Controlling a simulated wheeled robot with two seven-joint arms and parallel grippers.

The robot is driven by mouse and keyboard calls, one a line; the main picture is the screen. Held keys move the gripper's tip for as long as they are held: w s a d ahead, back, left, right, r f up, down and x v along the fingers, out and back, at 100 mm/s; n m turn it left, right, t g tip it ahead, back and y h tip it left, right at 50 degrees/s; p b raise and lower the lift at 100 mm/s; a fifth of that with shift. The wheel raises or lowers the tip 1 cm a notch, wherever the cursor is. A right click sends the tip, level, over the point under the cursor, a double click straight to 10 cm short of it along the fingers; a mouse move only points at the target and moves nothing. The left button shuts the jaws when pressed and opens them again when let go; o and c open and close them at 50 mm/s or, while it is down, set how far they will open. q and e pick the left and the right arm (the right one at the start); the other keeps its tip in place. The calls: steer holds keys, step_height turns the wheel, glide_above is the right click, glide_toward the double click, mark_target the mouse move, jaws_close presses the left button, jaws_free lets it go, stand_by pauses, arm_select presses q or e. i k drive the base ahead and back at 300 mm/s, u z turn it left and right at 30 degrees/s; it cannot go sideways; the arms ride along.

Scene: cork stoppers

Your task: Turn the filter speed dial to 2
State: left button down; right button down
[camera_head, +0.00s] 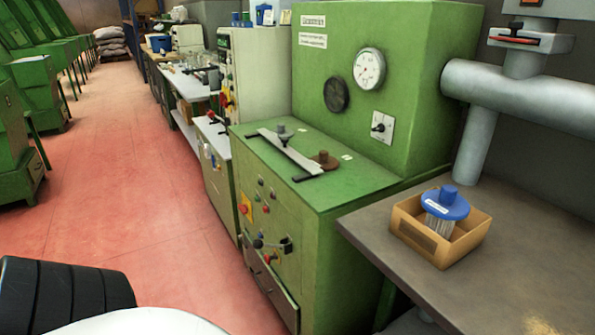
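A green machine (385,60) stands in the middle of the view. Its upright face carries a small black knob (379,127) on a white square plate (383,128). A round white gauge (369,69) sits above the knob, and a round dark disc (336,95) sits to its left. The machine's lower front has several small buttons and a black lever-like control (272,243). I cannot read any markings around the knob or tell which control is labelled filter speed. Neither of my grippers shows in this view.
A grey table (480,290) at the right holds a cardboard box (430,245) with a blue-topped item (446,203). Large grey pipes (520,95) run above it. A metal bar (285,155) lies on the machine's lower top. Red floor (150,200) is open to the left.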

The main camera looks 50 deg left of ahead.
mark_target(381, 128)
steer(key=u, duration=3.3)
steer(key=i, duration=2.25)
steer(key=z, duration=2.9)
steer(key=i, duration=0.15)
steer(key=z, duration=0.05)
